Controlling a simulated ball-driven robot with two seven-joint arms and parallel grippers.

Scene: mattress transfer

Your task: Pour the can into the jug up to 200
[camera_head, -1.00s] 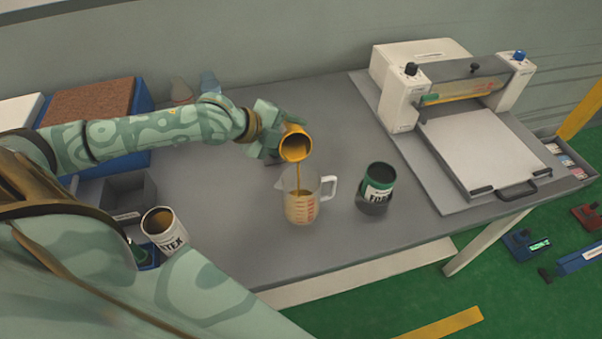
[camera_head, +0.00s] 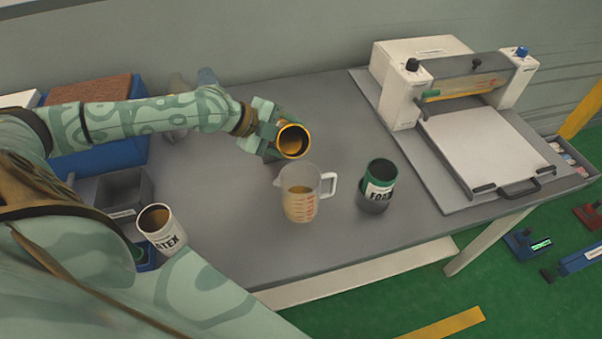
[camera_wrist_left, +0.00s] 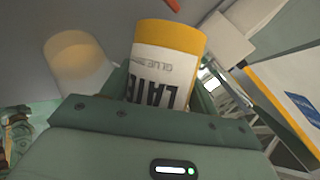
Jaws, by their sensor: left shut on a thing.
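My left gripper (camera_head: 264,135) is shut on a yellow-rimmed can (camera_head: 293,141), tilted with its mouth toward the head camera, above and behind the jug. No stream leaves the can. In the left wrist view the can (camera_wrist_left: 165,65) shows a white label with dark letters, partly hidden by the gripper (camera_wrist_left: 155,105). The clear jug (camera_head: 300,205) stands upright on the table, holding yellow-brown liquid, with red marks on its side. The exact level against the marks is too small to read. The jug also shows blurred in the left wrist view (camera_wrist_left: 78,60). My right gripper is not in view.
A green and grey can (camera_head: 377,187) stands right of the jug. A white can (camera_head: 162,230) and a grey bin (camera_head: 124,192) are at the left. A white machine with a flat plate (camera_head: 480,150) fills the right of the table (camera_head: 240,225).

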